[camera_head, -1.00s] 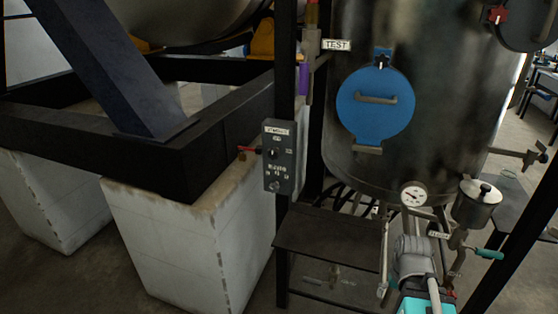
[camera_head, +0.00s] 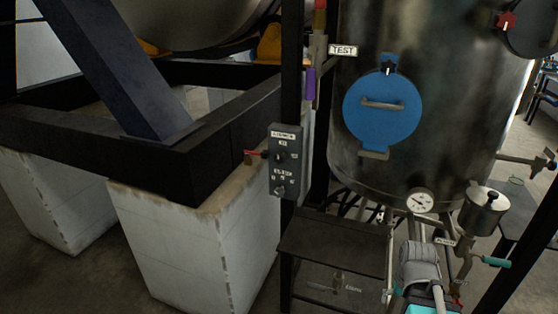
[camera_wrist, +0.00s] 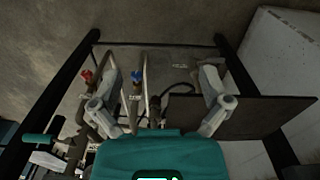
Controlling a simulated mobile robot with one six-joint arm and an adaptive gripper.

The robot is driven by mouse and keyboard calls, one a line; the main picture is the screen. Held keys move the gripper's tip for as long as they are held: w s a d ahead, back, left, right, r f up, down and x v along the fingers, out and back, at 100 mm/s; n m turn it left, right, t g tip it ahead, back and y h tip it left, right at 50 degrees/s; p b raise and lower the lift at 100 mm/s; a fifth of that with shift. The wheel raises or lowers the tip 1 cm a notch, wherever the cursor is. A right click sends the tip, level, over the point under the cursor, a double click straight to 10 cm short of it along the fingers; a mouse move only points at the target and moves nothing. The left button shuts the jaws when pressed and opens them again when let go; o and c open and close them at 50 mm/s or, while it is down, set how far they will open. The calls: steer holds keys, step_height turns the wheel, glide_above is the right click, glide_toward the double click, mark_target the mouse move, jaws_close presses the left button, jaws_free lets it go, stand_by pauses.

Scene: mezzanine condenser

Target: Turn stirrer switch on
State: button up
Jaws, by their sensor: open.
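A grey switch box (camera_head: 285,161) is fixed to a black upright post, left of the tank in the head view. It has a small blurred label at the top, a dark knob (camera_head: 279,157) in its upper half and smaller controls (camera_head: 279,190) low down. I cannot read the knob's setting. My gripper (camera_wrist: 158,80) is open and empty in the wrist view, its two grey fingers wide apart. The switch box cannot be made out in the wrist view. In the head view my grey and teal arm is low at the right, well away from the box.
A steel tank (camera_head: 440,110) with a blue hatch (camera_head: 383,106) stands right of the post. A dark shelf (camera_head: 333,241) juts out below the box. A red-handled valve (camera_head: 256,154) is close left of it. White blocks (camera_head: 190,235) carry a black frame. A gauge (camera_head: 420,201) hangs under the tank.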

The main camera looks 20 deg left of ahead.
steer(key=w+a+r+n+t+h, duration=0.35)
steer(key=w+a+n, duration=0.2)
steer(key=w, duration=0.45)
steer(key=n+t+y+p, duration=0.3)
steer(key=n+t, duration=1.2)
steer(key=n, duration=0.6)
glide_toward(278, 160)
steer(key=s, duration=0.2)
steer(key=shift+s+a+r+g+h, duration=0.15)
steer(key=shift+a+r+g+h, duration=0.1)
steer(key=shift+a+r, duration=0.05)
steer(key=w, duration=0.9)
steer(key=w+d, duration=0.1)
steer(key=w, duration=0.3)
steer(key=shift+w+d, duration=0.1)
steer(key=shift+w, duration=0.3)
